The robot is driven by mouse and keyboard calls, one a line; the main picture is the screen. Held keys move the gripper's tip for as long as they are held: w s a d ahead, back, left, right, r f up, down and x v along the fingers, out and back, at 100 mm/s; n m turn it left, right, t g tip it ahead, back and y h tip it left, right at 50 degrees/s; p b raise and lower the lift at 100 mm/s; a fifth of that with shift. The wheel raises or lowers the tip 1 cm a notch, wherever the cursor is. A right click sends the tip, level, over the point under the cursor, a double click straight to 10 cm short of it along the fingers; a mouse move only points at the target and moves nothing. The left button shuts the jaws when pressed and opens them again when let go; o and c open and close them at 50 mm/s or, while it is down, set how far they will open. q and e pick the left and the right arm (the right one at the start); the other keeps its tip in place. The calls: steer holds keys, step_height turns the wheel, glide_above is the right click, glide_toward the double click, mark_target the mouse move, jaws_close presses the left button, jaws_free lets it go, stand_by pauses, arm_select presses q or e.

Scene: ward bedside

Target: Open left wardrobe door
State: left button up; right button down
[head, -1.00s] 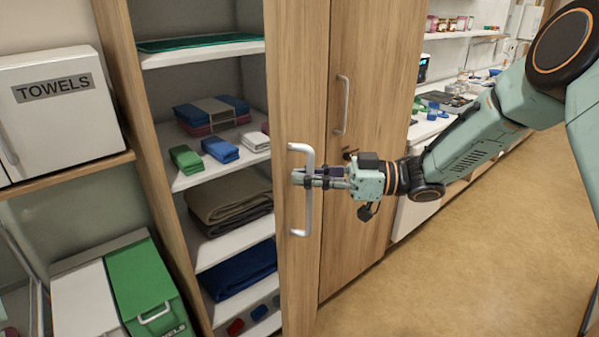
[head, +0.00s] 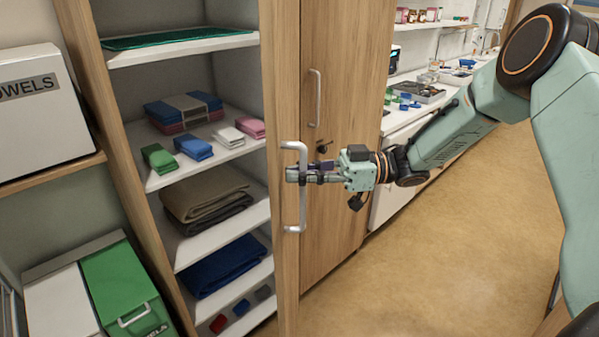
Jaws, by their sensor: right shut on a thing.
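The left wardrobe door (head: 284,90) stands swung open, seen nearly edge-on, with the shelves behind it exposed. Its silver bar handle (head: 302,215) is upright on the door. My right gripper (head: 298,175) is shut on this handle at about mid-height, its arm coming in from the right. The right wardrobe door (head: 345,120) is closed, with its own silver handle (head: 315,98). My left gripper is not in view.
The wardrobe shelves hold folded blankets (head: 205,200), a blue cloth (head: 222,265) and small coloured cloths (head: 194,147). A towels box (head: 40,105) and a green-lidded bin (head: 125,285) stand at the left. Floor (head: 430,240) at the right is clear.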

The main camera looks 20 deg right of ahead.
steer(key=shift+w+d+r, duration=0.1)
steer(key=shift+r, duration=0.1)
steer(key=c, duration=1.6)
jaws_free()
steer(key=shift+d, duration=0.15)
steer(key=shift+o, duration=1.2)
steer(key=shift+f, duration=0.15)
steer(key=v, duration=1.1)
steer(key=shift+d, duration=0.3)
steer(key=shift+s, duration=0.25)
